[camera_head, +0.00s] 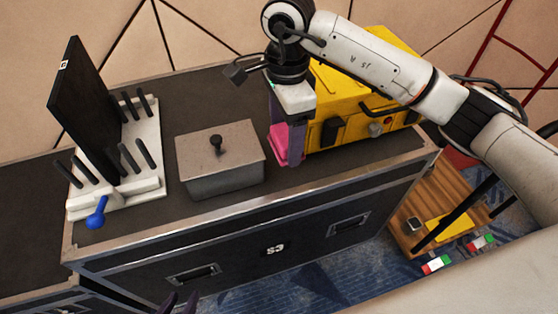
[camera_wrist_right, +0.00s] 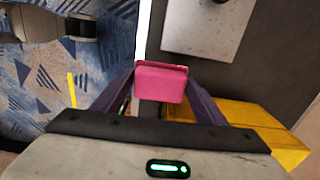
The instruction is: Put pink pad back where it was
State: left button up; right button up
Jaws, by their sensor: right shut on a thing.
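The pink pad (camera_head: 279,142) is a small block between the fingers of my right gripper (camera_head: 289,155), just left of the yellow box. In the right wrist view the pad (camera_wrist_right: 161,82) sits between the two dark purple fingers of my right gripper (camera_wrist_right: 161,92), which is shut on it. The pad is low over the black case top (camera_head: 215,97); I cannot tell whether it touches. Only dark fingertips of my left gripper (camera_head: 180,303) show at the bottom edge of the head view, in front of the case, and its opening is unclear.
A grey lidded box (camera_head: 225,178) with a black knob stands left of the pad. Farther left is a white stand (camera_head: 148,180) with black pegs, a dark panel and a blue-ended handle (camera_head: 96,215). The yellow box (camera_head: 345,90) is close on the right. The back of the case top is clear.

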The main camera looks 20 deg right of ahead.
aim_at(284, 175)
notch_tip(284, 175, down, 10)
jog(key=shift+r, duration=0.2)
dwell(0.3)
jog(key=shift+f, duration=0.2)
jog(key=o, duration=1)
jog(key=shift+r, duration=0.1)
notch_tip(284, 175, up, 12)
jog(key=shift+r, duration=0.15)
